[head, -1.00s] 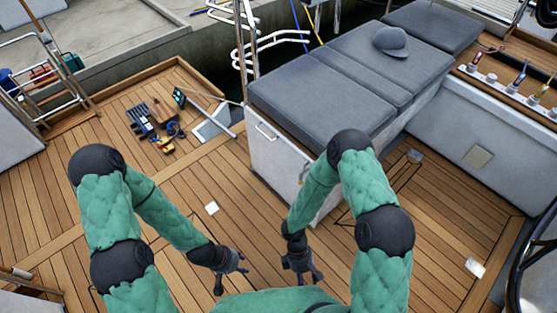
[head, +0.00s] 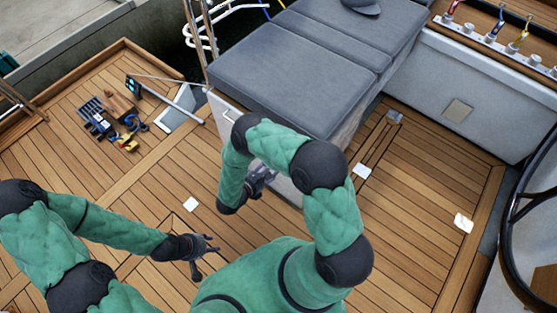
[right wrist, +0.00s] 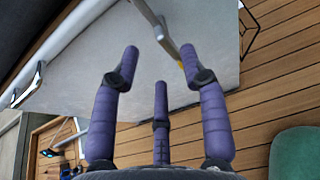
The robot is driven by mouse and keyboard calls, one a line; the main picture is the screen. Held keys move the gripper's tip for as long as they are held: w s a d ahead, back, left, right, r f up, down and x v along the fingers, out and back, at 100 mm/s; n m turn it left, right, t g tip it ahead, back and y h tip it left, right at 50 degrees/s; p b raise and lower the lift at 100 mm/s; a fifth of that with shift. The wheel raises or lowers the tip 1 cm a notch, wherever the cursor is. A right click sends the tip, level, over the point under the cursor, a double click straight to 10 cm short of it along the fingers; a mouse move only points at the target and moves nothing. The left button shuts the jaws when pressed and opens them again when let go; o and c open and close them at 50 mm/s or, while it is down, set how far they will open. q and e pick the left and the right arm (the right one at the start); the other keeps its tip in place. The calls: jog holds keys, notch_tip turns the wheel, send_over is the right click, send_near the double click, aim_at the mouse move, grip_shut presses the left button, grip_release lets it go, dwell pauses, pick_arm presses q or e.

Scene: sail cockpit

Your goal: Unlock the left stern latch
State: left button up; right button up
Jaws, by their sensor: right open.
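The grey-cushioned stern bench has a pale front panel (head: 229,112), which also fills much of the right wrist view (right wrist: 75,80). A metal latch lever (right wrist: 157,30) with a small yellowish part crosses the top of that view. It lies just beyond my right fingertips, and I cannot tell whether they touch it. My right gripper (head: 262,178) is by the panel; its three purple fingers (right wrist: 159,64) are spread open and empty. In the head view my right arm and gripper hide the latch. My left gripper (head: 203,254) is open and empty, low over the deck.
A bar handle (right wrist: 30,85) sits on the panel at left. Tools (head: 112,118) lie on the teak deck at the far left. White squares (head: 191,205) lie on the deck. A cap (head: 361,6) rests on the bench. A steering wheel rim (head: 512,210) stands at right.

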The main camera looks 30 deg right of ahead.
jog(key=b+x, duration=0.2)
jog(key=x, duration=0.5)
jog(key=shift+d+f, duration=0.15)
jog(key=shift+d, duration=0.1)
grip_shut()
